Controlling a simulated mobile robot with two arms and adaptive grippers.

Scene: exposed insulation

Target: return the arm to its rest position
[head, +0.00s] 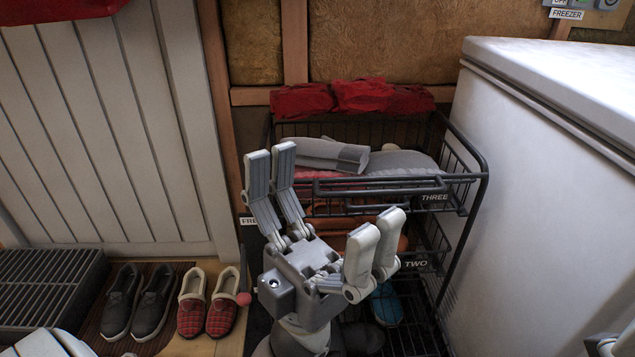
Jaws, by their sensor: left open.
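My left gripper (325,190) is in the middle of the head view, in front of a black wire basket rack (465,215). Its pale grey fingers point upward and are spread wide apart. Nothing is between them, so it is open and empty. The gripper's body hides part of the rack's lower baskets.
The top basket, labelled THREE, holds grey and red cloth items (320,153). A white freezer (545,190) stands close on the right. Dark shoes (138,300) and red plaid slippers (207,302) are on the floor at left, beside a dark grate (45,285).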

